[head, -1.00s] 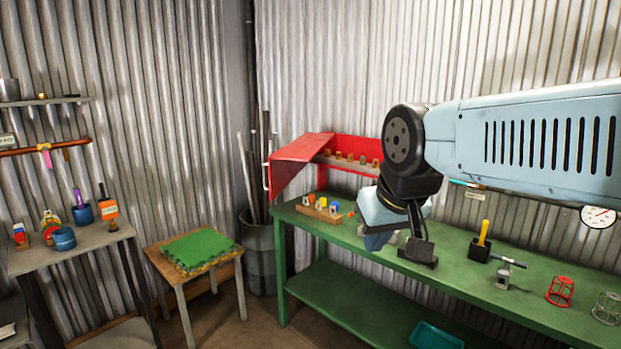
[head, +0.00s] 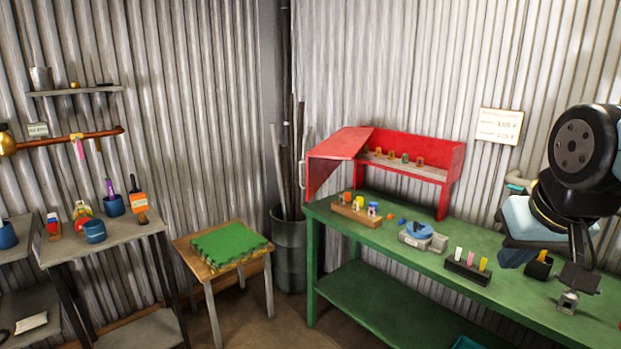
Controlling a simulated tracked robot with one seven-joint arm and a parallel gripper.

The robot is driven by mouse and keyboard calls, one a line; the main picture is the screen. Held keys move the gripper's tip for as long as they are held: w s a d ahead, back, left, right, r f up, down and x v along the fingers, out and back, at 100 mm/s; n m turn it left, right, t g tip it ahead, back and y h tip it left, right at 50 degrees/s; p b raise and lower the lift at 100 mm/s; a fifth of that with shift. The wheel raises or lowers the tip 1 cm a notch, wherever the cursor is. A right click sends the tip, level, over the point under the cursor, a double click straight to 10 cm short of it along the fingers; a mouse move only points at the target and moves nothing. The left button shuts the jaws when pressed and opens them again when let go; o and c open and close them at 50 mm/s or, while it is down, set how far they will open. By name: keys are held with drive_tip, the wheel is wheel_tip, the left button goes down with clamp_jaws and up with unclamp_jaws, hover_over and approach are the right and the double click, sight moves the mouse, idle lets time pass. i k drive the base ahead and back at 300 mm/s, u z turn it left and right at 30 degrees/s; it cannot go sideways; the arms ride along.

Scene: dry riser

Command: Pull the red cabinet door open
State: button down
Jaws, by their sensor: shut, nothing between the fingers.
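The red cabinet (head: 455,165) stands at the back left end of the green workbench. Its front is open, and several small items show on the shelf inside. The red door (head: 342,145) is swung out toward the left, away from the cabinet front. A pale upright handle (head: 302,160) shows at the door's outer left edge. My gripper (head: 518,252) is at the right of the picture, above the bench, well apart from the door and handle. It is shut and empty; its fingertips are hard to make out behind the wrist.
The green workbench (head: 375,235) holds a wooden block with coloured pieces (head: 357,208), a grey-blue device (head: 422,237) and a dark marker holder (head: 468,267). A grey bin of poles (head: 288,255) stands left of the bench, near the door. A stool with a green mat (head: 228,243) is farther left.

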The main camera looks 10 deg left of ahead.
sight(322, 160)
drive_tip(key=z, duration=0.45)
drive_tip(key=i, duration=1)
drive_tip(key=u, duration=0.45)
